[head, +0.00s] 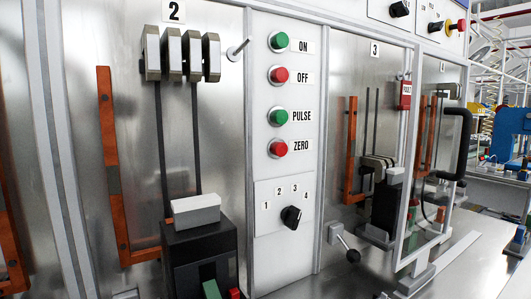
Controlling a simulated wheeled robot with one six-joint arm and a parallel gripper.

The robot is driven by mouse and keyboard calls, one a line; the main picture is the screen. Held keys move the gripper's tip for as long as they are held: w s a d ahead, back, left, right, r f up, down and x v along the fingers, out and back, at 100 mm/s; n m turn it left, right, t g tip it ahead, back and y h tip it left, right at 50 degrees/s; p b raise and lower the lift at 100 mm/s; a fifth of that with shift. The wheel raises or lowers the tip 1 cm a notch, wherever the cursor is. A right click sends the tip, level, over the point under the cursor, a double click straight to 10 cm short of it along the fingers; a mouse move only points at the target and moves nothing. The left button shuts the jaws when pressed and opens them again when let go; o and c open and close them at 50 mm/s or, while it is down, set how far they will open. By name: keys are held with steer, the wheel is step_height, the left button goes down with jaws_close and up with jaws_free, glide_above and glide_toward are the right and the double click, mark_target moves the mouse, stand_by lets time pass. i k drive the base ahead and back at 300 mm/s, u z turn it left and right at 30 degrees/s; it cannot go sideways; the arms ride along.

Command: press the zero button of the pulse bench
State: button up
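The zero button (278,149) is a round red push button in a metal ring. It sits lowest in a column of buttons on the white control strip of the pulse bench, left of the label "ZERO" (300,147). Above it are the green PULSE button (278,117), the red OFF button (278,75) and the green ON button (279,42). Nothing covers the zero button. My gripper is not in view.
Below the buttons is a black rotary selector (291,217) marked 1 to 4. A metal peg (239,48) sticks out left of the strip. A black-knobbed lever (346,248) stands out at lower right. A black breaker block (200,250) is at lower left.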

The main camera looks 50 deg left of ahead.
mark_target(280, 148)
steer(key=k, duration=1.45)
steer(key=z, duration=0.55)
steer(key=i, duration=1.45)
steer(key=u, duration=2.75)
